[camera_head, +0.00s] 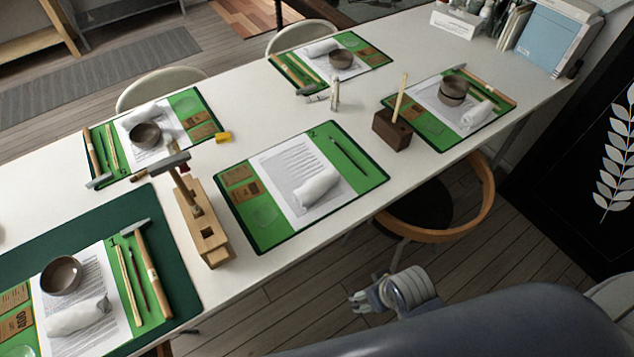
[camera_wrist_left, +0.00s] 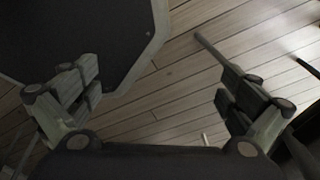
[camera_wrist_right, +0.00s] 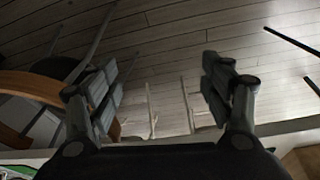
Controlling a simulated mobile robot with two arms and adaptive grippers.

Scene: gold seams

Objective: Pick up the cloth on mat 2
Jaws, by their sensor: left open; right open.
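The middle mat (camera_head: 267,235) carries a cloth (camera_head: 317,187) on a printed sheet. Other cloths lie on the near-left mat (camera_head: 75,316), far-left mat (camera_head: 138,117), back mat (camera_head: 320,47) and right mat (camera_head: 477,113). My right gripper (camera_head: 362,300) is open and empty, beyond the table's near edge, apart from the cloths. It also shows open in the right wrist view (camera_wrist_right: 160,85). My left gripper (camera_wrist_left: 155,90) is open and empty over floor in the left wrist view.
A wooden stand (camera_head: 205,235) holding a hammer rises left of the middle mat. A dark wooden block (camera_head: 391,130) with an upright stick stands at its right. A round wooden-rimmed chair (camera_head: 440,232) is by the near edge. Bowls sit on other mats.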

